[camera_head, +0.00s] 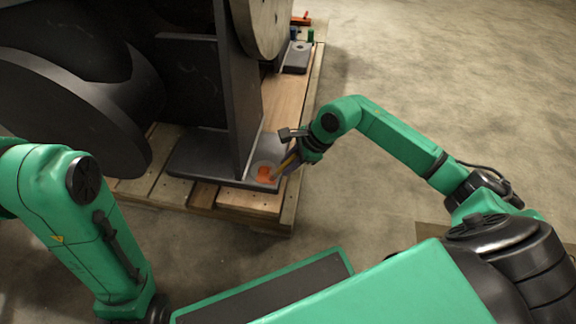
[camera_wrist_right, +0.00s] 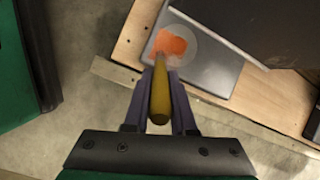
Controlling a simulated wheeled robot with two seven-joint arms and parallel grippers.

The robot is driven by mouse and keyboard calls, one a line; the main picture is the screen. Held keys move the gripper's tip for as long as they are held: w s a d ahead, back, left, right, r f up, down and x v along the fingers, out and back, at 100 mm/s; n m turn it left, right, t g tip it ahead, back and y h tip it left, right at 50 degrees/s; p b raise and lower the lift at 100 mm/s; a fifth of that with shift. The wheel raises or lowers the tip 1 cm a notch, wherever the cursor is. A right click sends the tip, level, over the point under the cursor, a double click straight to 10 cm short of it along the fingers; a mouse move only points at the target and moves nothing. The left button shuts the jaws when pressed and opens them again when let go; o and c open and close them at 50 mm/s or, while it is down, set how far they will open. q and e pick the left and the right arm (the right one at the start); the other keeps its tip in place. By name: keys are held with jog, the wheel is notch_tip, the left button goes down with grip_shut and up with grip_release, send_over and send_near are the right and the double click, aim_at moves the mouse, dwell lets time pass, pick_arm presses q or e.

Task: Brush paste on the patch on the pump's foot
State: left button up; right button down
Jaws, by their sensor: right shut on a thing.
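The pump's foot (camera_head: 205,163) is a dark grey plate on the wooden pallet. A round lighter patch (camera_wrist_right: 193,52) sits near its corner and carries a smear of orange paste (camera_head: 265,173). The paste also shows in the right wrist view (camera_wrist_right: 168,43), covering part of the patch. My right gripper (camera_head: 291,160) is shut on a brush (camera_wrist_right: 160,97) by its yellow handle, with the brush's far end at the paste. Whether the bristles touch the patch is hard to tell. My left arm comes in from the left, but its gripper is not visible.
The pump's dark upright web (camera_head: 235,100) rises beside the patch. The wooden pallet (camera_head: 273,215) has its edge just in front and to the right. Small red, blue and green items stand at the pallet's far end. The concrete floor to the right is clear.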

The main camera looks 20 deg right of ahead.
jog(key=shift+s+a, duration=0.2)
jog(key=shift+s, duration=0.1)
jog(key=shift+w+d+b, duration=0.45)
jog(key=shift+w+d, duration=0.05)
jog(key=shift+w, duration=0.3)
dwell(3.4)
